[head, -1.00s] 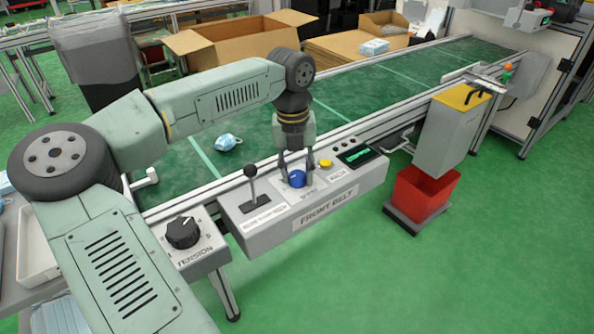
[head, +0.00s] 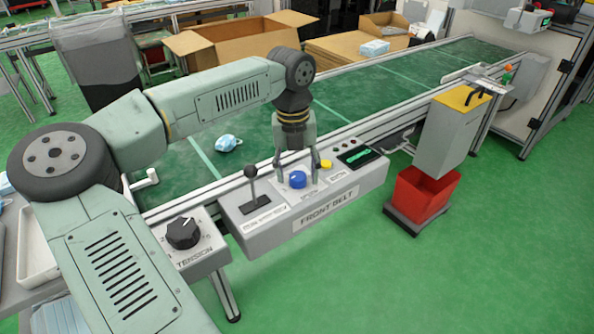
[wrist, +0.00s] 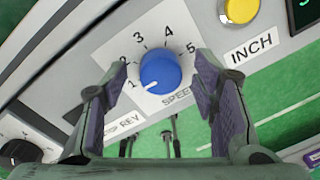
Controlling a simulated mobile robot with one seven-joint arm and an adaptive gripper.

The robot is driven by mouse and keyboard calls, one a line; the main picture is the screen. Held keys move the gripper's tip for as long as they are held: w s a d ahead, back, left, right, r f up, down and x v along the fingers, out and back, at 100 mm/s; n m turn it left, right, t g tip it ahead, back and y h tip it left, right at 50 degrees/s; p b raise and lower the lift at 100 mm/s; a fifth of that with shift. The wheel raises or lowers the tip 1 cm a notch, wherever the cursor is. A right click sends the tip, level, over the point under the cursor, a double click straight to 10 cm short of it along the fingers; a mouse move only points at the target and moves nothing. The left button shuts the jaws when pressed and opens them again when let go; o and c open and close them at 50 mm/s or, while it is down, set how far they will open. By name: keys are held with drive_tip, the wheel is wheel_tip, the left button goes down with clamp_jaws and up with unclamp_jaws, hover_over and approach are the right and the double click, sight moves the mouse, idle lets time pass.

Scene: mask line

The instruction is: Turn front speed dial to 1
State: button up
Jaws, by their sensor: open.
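The front speed dial (head: 298,180) is a blue knob on the grey FRONT BELT panel (head: 325,208). In the wrist view the dial (wrist: 160,72) has a white pointer aimed to the lower left, near the printed 1 and slightly below that numeral. The numbers 1 to 5 run around it, and the SPEED label is partly hidden by a finger. My gripper (head: 297,164) is open above the dial. In the wrist view its fingers stand on either side of the knob, apart from it.
A black-knobbed lever (head: 252,182) stands left of the dial. A yellow INCH button (head: 326,164) and a small display (head: 354,156) are to the right. The TENSION dial (head: 182,232) is on a separate box at left. The green belt (head: 350,93) runs behind.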

sight(294, 175)
wheel_tip(294, 175, up, 12)
drive_tip(key=shift+a, duration=0.3)
drive_tip(key=shift+f, duration=0.15)
